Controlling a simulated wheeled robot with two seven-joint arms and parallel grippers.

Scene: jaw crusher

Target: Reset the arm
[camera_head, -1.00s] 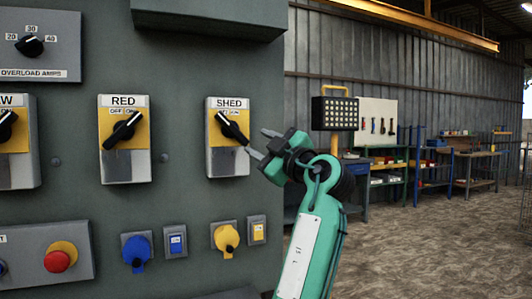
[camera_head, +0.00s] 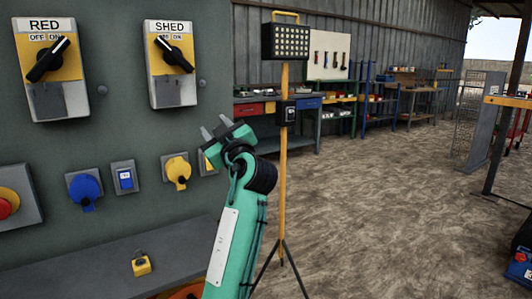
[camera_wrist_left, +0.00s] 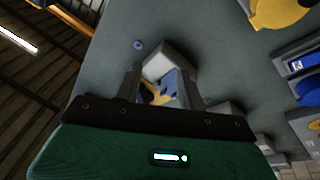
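My left gripper (camera_head: 216,128) is raised in front of the panel, below and right of the SHED switch (camera_head: 172,64), apart from it. Its two fingers are spread with nothing between them. In the left wrist view the open fingers (camera_wrist_left: 160,88) frame a grey switch box with a yellow plate (camera_wrist_left: 154,62) farther off. The SHED knob's white tip points up-left, towards OFF. The RED switch (camera_head: 51,70) has its knob tip up-right, towards ON. My right gripper is in neither view.
Blue (camera_head: 85,188) and yellow (camera_head: 178,170) sockets and a red button (camera_head: 6,204) sit low on the panel. A ledge bears a padlock (camera_head: 141,264). A yellow lamp stand (camera_head: 284,150) stands close right of my arm. Open dirt floor lies to the right.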

